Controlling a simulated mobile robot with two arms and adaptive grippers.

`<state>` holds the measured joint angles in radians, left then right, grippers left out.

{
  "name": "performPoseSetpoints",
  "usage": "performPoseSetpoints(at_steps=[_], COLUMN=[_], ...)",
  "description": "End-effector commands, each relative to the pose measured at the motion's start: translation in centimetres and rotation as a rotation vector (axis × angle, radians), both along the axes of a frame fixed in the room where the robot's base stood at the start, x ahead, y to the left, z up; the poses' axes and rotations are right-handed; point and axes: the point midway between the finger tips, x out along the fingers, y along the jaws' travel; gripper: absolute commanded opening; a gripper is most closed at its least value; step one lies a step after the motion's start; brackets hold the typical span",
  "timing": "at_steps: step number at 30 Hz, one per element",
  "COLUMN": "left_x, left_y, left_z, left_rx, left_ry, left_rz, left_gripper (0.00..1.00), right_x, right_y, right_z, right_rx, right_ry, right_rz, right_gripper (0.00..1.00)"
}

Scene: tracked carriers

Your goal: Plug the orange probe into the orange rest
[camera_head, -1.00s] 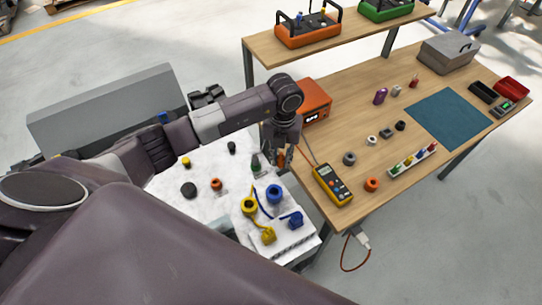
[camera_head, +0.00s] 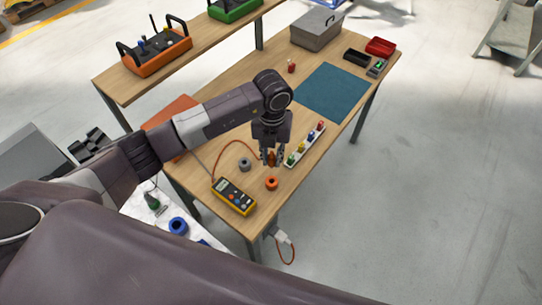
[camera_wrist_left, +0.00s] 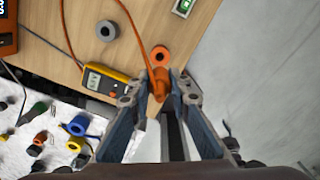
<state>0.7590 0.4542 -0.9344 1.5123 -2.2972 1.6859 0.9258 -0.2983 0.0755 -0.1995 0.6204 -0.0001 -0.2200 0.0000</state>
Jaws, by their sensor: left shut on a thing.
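The orange probe (camera_wrist_left: 160,84) is held between the fingertips of my left gripper (camera_wrist_left: 160,98), with its orange cable running up and away in the left wrist view. In the head view my left gripper (camera_head: 270,155) is shut on the probe above the wooden table, close behind the orange rest (camera_head: 272,183). The orange rest is a ring-shaped holder near the table's front edge; it also shows in the left wrist view (camera_wrist_left: 160,55), just beyond the probe. The probe appears apart from the rest. My right gripper is not in view.
A yellow multimeter (camera_head: 234,196) lies left of the orange rest, with a grey ring (camera_head: 245,164) behind it. A white strip (camera_head: 305,146) with several coloured plugs lies to the right. The teal mat (camera_head: 332,91) is clear. A white carrier surface (camera_wrist_left: 40,125) holds coloured parts.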

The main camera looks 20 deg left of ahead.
Motion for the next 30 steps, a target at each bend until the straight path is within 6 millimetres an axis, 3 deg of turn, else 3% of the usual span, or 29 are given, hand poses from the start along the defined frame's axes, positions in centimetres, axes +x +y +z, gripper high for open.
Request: performPoseSetpoints(at_steps=[11,30], left_x=[0.0,0.0], left_y=[0.0,0.0], left_z=[-0.3,-5.5], left_rx=[0.000,-0.001], left_ry=[0.000,0.000], left_rz=[-0.006,-0.005], left_gripper=[0.00,0.00], right_x=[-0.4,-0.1], right_y=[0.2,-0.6], right_z=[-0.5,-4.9], right_rx=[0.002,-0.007], right_ry=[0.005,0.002], right_rz=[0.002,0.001], right_gripper=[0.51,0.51])
